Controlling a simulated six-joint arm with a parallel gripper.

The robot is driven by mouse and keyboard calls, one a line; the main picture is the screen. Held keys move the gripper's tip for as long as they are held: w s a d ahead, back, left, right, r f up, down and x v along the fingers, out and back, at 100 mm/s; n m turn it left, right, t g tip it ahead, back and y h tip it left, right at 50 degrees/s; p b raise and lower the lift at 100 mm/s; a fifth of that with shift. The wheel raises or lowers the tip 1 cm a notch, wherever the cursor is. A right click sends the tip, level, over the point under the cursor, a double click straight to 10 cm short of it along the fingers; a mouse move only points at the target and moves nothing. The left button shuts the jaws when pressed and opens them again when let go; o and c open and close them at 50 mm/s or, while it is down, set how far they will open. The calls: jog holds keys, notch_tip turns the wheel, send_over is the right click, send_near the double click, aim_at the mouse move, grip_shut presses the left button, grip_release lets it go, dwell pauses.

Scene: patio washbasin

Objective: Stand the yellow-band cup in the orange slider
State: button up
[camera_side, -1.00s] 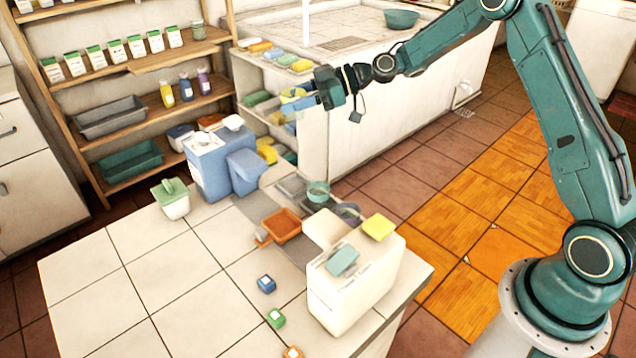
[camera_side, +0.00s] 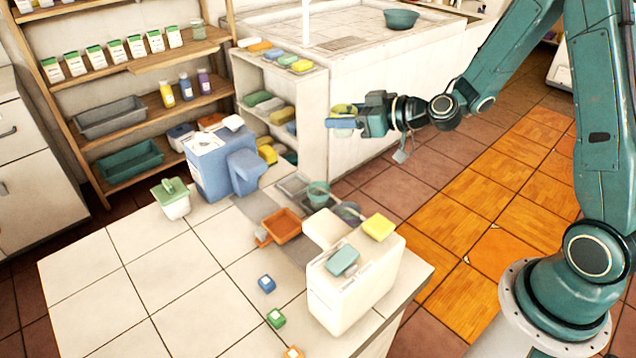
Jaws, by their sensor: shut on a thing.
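My gripper (camera_side: 345,121) is shut on the yellow-band cup (camera_side: 343,110), which shows a yellow band near its top. The gripper points left and holds the cup in the air, in front of the white shelf unit and beyond the tiled counter. The blue fingers hide part of the cup. The orange slider (camera_side: 282,225) is an open orange tray on the grey strip of the counter, below and to the left of the gripper. I see nothing standing in it.
A teal cup (camera_side: 318,194) and a grey-blue round dish (camera_side: 348,212) are right of the slider. A white box (camera_side: 352,285) with a yellow sponge (camera_side: 378,227) stands in front. A blue box (camera_side: 212,165) stands behind left.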

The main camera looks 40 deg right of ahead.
jog(key=shift+s+d+f+m+h, duration=0.1)
jog(key=shift+s+d+m+h, duration=0.1)
jog(key=shift+s, duration=0.25)
jog(key=shift+s+d+m+h, duration=0.1)
jog(key=shift+s+h, duration=0.1)
jog(key=shift+s, duration=0.2)
jog(key=shift+w, duration=0.1)
jog(key=w+a+r+n+g+y, duration=0.1)
jog(key=w+a+n+g+y, duration=0.5)
jog(key=w, duration=0.6)
jog(key=shift+w+n+g+y, duration=0.3)
jog(key=shift+n+g+y, duration=0.7)
jog(key=shift+n+y, duration=0.8)
jog(key=shift+a+r+n, duration=0.1)
jog(key=shift+a+n, duration=0.05)
jog(key=shift+n, duration=0.15)
notch_tip(320, 180, down, 20)
jog(key=shift+r, duration=0.2)
